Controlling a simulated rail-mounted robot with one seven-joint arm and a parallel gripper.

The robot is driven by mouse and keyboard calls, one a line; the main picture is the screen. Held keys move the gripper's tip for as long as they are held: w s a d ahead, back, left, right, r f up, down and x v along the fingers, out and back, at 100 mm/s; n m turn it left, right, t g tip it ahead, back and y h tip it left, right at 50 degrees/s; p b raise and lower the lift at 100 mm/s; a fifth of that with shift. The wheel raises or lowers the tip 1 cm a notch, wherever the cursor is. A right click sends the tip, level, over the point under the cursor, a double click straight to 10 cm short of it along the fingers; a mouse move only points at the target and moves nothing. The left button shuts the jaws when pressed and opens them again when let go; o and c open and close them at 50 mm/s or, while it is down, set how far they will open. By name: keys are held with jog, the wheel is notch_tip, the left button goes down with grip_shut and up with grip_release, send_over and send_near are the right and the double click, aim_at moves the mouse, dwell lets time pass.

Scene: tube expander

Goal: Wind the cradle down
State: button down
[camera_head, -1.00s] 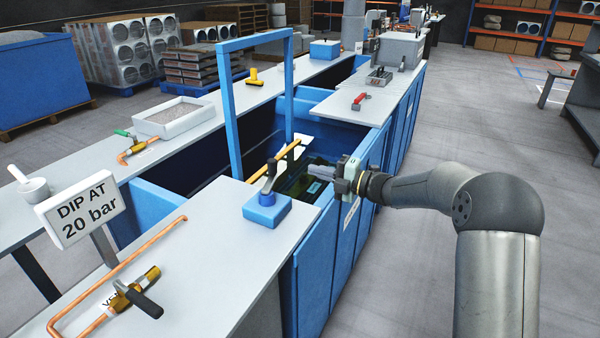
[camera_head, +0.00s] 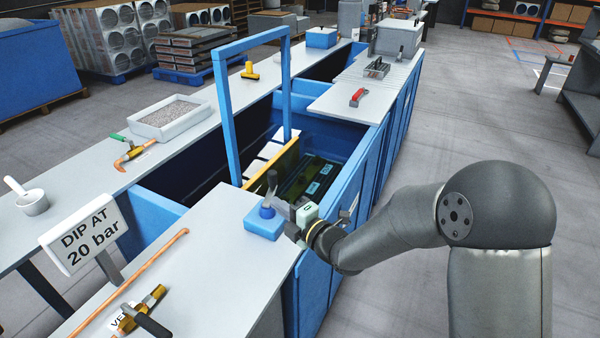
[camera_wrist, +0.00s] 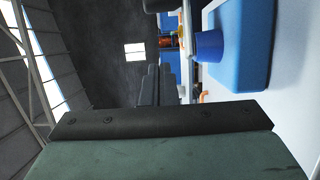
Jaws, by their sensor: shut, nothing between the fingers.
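A blue box (camera_head: 264,224) with a dark upright lever (camera_head: 270,188) stands on the near bench's corner beside the open blue tank (camera_head: 345,140). My gripper (camera_head: 283,208) is shut and empty, at the right side of this box, close to the lever; I cannot tell whether it touches. In the wrist view the box (camera_wrist: 247,45) and its round blue boss (camera_wrist: 209,46) are at upper right, above the dark gripper edge (camera_wrist: 155,120). A yellow bar (camera_head: 272,162) spans the tank under a blue frame (camera_head: 222,105). Dark blocks with pale blue labels (camera_head: 311,188) show inside; I cannot tell which part is the cradle.
A sign (camera_head: 83,233) reading "DIP AT 20 bar" stands at left. Copper pipe and a brass valve (camera_head: 140,310) lie on the near bench. A red-handled tool (camera_head: 357,97) lies on the far bench.

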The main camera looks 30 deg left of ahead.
aim_at(270, 193)
jog(key=p+x, duration=0.2)
jog(key=x, duration=0.7)
jog(key=shift+s+a, duration=0.15)
jog(key=w, duration=0.1)
jog(key=w+d+p, duration=0.1)
jog(key=w, duration=0.1)
jog(key=shift+w+d+f+p, duration=0.1)
jog(key=shift+w+d+p, duration=0.2)
jog(key=shift+d, duration=0.05)
jog(key=shift+f+b, duration=0.1)
jog(key=shift+b, duration=0.2)
